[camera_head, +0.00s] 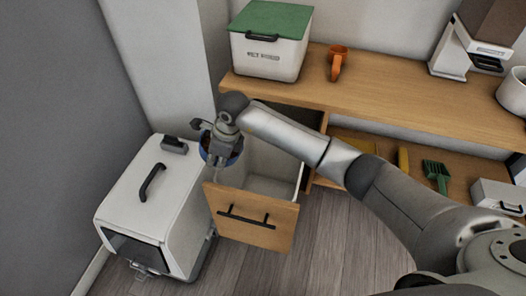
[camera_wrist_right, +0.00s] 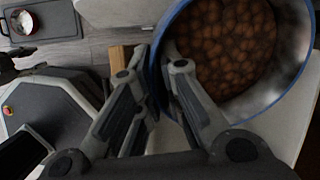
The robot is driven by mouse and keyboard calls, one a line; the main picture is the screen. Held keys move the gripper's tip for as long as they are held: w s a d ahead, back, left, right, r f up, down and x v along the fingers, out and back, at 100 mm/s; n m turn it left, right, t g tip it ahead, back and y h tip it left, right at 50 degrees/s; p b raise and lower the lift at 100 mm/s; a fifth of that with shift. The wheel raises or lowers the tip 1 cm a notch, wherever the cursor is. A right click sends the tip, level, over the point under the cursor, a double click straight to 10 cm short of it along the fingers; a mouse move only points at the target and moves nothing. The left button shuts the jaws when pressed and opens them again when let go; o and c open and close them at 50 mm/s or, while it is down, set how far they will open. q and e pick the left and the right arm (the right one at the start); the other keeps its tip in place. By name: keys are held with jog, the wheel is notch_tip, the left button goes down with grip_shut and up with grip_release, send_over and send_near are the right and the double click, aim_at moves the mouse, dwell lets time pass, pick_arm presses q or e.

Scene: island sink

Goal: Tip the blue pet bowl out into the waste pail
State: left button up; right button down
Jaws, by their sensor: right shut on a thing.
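The blue pet bowl (camera_head: 205,153) is held up by my right gripper (camera_head: 220,146), near the open wood-fronted drawer. In the right wrist view the bowl (camera_wrist_right: 292,40) has a blue rim and pale inner wall, and brown kibble lies in it. My right gripper (camera_wrist_right: 153,62) is shut on the bowl's rim there. A pale pail (camera_head: 271,187) appears to sit inside the pulled-out drawer, to the right of and below the bowl; the gripper and arm partly hide the area. My left gripper is not in view.
A white box-like unit (camera_head: 150,190) with a black handle stands left of the drawer front (camera_head: 250,222). A green brush (camera_head: 437,177) lies on the lower shelf.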

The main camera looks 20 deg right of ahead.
jog(key=shift+s+d+r+y, duration=0.1)
jog(key=shift+d+r+y, duration=0.05)
jog(key=shift+d+y, duration=0.2)
jog(key=shift+s+d+r+y, duration=0.25)
jog(key=shift+d+y, duration=0.1)
jog(key=shift+d, duration=0.1)
jog(key=shift+s+d+r+t+y+b, duration=0.1)
jog(key=shift+d+r+t+y+b, duration=0.15)
jog(key=shift+d+t+y, duration=0.2)
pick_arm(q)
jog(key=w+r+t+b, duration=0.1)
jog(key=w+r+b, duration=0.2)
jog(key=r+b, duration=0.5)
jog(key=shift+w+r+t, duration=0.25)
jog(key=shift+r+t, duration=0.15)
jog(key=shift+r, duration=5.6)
pick_arm(e)
jog(key=shift+s+d+r+m+t+y, duration=0.1)
jog(key=shift+s+d+r+t+y, duration=0.3)
jog(key=shift+y, duration=0.6)
jog(key=shift+s+d+r+m+t+y, duration=0.1)
jog(key=shift+d+r+t+y, duration=0.35)
jog(key=shift+d+r+y, duration=0.35)
jog(key=shift+s+d+r+m+t+y, duration=0.15)
jog(key=shift+d+r+t+y, duration=0.4)
jog(key=shift+y, duration=0.6)
